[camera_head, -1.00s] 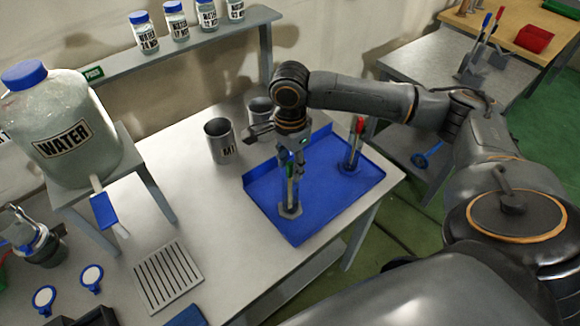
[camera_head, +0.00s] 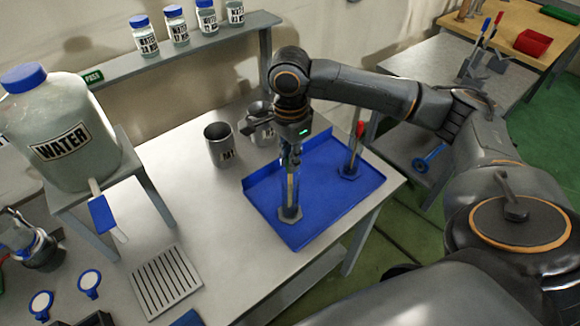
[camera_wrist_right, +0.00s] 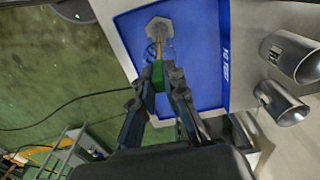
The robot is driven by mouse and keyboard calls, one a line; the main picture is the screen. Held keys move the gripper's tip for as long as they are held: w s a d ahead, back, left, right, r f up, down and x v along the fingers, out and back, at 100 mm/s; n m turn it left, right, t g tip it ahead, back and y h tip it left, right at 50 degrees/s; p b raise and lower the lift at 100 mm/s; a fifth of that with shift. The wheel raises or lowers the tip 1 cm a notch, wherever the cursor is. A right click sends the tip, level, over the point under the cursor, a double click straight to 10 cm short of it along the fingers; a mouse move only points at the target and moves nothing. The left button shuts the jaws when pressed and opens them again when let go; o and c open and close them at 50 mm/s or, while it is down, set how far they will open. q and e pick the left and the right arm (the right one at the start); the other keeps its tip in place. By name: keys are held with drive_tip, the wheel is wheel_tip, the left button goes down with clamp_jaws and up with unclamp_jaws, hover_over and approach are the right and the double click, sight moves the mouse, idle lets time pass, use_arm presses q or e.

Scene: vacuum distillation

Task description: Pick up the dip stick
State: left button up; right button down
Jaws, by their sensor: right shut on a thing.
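The dip stick (camera_wrist_right: 158,50) stands upright with its lower end in a grey hexagonal holder (camera_head: 289,215) on a blue tray (camera_head: 315,218). Its green grip (camera_wrist_right: 157,74) shows between the fingers in the right wrist view. My right gripper (camera_head: 289,160) reaches down from above and is shut on the dip stick's upper part; the fingers hide some of it in the head view. I cannot tell whether its tip has left the holder. My left gripper is not in view.
A red-handled stick (camera_head: 357,140) stands in another holder at the tray's right. Two metal beakers, one at the left (camera_head: 220,145), stand behind the tray. A water jug (camera_head: 62,135) on a stand and a slotted plate (camera_head: 165,282) are at left. The table between is clear.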

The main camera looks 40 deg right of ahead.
wheel_tip(320, 180, up, 15)
drive_tip(key=shift+f, duration=0.15)
idle(0.4)
